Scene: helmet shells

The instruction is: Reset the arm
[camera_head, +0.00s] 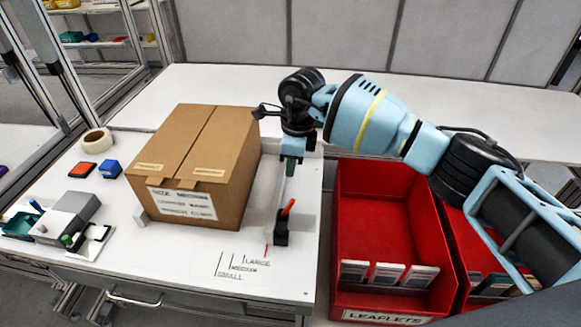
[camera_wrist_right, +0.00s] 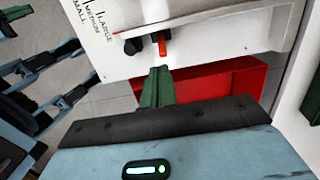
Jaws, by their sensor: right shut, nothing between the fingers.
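My right arm reaches in from the right in the head view. Its gripper (camera_head: 289,168) points down over the table (camera_head: 150,265), just right of the cardboard box. The green fingers are together with nothing between them; they also show closed in the right wrist view (camera_wrist_right: 157,88). A closed brown cardboard box (camera_head: 195,150) with a white label stands on the table, apart from the fingers.
A small black holder with an orange-red piece (camera_head: 283,230) stands near the table's right edge. Red bins (camera_head: 385,225) holding leaflets stand to the right. The table's front is mostly clear.

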